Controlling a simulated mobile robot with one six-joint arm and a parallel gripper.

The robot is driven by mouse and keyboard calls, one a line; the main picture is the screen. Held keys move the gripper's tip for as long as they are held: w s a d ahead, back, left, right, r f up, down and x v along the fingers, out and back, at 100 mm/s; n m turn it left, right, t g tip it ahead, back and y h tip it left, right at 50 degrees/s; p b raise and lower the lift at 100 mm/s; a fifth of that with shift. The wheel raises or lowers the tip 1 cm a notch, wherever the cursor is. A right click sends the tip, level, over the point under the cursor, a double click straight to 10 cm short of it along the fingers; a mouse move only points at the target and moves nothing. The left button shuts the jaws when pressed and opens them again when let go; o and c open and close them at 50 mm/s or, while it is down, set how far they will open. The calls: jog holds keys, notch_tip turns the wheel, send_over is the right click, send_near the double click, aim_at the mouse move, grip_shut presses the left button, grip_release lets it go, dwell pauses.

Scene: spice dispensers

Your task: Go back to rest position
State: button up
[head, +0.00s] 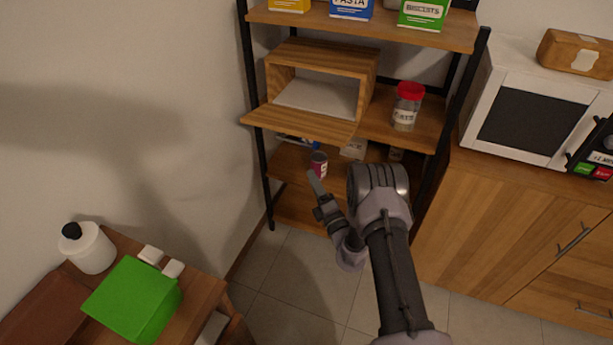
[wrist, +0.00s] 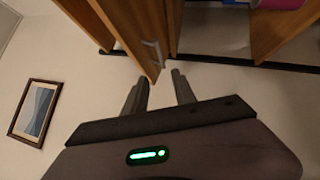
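My gripper (head: 316,190) is in front of the shelf unit in the head view, near its lower shelves. In the wrist view my gripper (wrist: 162,84) shows two dark fingers held apart with nothing between them. Beyond the fingertips is the edge of a wooden door panel with a grey handle (wrist: 153,54). In the head view a wooden box (head: 322,62) on the middle shelf has its front flap (head: 300,124) folded down, and its inside looks empty. My arm hides part of the lower shelves.
A red-lidded jar (head: 407,107) stands right of the box. A dark red can (head: 318,164) is on the shelf below, close to my gripper. A microwave (head: 530,110) stands on the right cabinet. A table with a green box (head: 133,300) and white bottle (head: 86,248) is lower left.

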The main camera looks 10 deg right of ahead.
jog(key=shift+s+d+f, duration=0.2)
jog(key=shift+s, duration=0.15)
